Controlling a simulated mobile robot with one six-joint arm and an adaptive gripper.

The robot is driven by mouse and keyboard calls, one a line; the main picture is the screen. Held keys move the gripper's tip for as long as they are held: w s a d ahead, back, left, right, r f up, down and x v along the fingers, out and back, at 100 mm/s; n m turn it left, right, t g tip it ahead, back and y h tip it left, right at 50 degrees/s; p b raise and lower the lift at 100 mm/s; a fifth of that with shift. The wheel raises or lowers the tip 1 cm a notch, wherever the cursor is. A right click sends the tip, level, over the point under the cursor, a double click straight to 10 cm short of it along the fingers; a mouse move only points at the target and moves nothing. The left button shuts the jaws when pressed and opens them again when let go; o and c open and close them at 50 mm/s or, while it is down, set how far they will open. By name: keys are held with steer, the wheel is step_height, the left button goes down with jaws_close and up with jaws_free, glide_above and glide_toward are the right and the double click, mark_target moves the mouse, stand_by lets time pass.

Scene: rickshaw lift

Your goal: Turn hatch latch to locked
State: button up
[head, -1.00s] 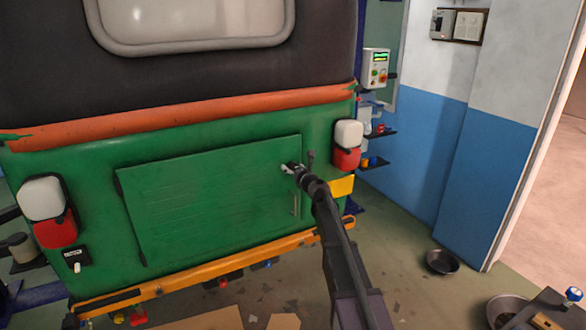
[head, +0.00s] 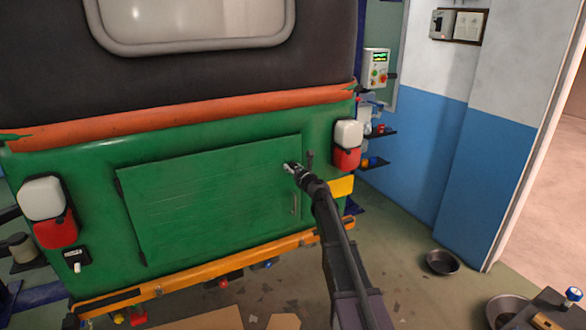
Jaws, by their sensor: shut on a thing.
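The green hatch (head: 205,200) sits closed in the green rear of the rickshaw, in the middle of the head view. My gripper (head: 289,168) is at the hatch's upper right part, its jaws shut on the small latch there. The latch is mostly hidden by the jaws, so its angle cannot be told. A short dark lever (head: 310,158) stands upright just right of my gripper. A slim vertical handle (head: 295,204) is on the hatch below my gripper.
Red and white lamps flank the hatch, at the right (head: 347,145) and left (head: 47,210). The orange bumper (head: 200,272) runs below. Dark bowls (head: 442,262) stand on the floor at right. The floor between the rickshaw and the blue wall is mostly free.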

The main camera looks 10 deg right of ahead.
steer(key=n, duration=0.4)
steer(key=shift+n, duration=0.3)
steer(key=n, duration=0.4)
steer(key=shift+n, duration=0.3)
steer(key=n, duration=0.4)
steer(key=shift+w+d+r, duration=0.1)
steer(key=n, duration=0.4)
steer(key=shift+n, duration=0.4)
steer(key=o, duration=1.1)
steer(key=shift+o, duration=0.2)
